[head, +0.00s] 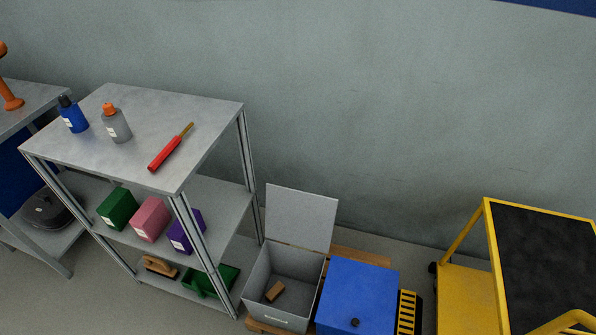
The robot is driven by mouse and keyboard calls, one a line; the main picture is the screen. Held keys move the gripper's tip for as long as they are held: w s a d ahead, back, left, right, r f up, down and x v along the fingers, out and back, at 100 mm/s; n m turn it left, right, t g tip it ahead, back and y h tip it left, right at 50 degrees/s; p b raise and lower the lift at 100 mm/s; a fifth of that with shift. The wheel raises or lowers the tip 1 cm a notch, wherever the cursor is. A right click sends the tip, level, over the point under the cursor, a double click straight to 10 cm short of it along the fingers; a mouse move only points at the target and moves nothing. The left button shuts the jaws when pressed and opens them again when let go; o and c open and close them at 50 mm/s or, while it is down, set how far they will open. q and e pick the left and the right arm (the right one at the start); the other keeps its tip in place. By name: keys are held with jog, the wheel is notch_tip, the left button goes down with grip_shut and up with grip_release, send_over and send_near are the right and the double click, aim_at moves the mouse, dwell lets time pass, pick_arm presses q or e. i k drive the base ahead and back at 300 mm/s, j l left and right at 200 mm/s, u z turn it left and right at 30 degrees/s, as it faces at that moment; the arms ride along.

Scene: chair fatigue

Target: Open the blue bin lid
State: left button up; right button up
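A small black knob (355,322) sits near the lid's front edge. The inside of the bin is hidden. Neither of my grippers is in view.
A grey bin (285,275) with its lid raised stands left of the blue bin, holding a brown block (275,291). A metal shelf (200,115) with bottles and boxes is at left. A yellow cart (468,300) is at right. A wall is behind.

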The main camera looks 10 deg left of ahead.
aim_at(358, 298)
jog(key=k+l, duration=0.1)
jog(key=k, duration=0.35)
jog(key=k+l, duration=0.15)
jog(key=k, duration=0.3)
jog(key=k+l, duration=0.1)
jog(key=k, duration=0.35)
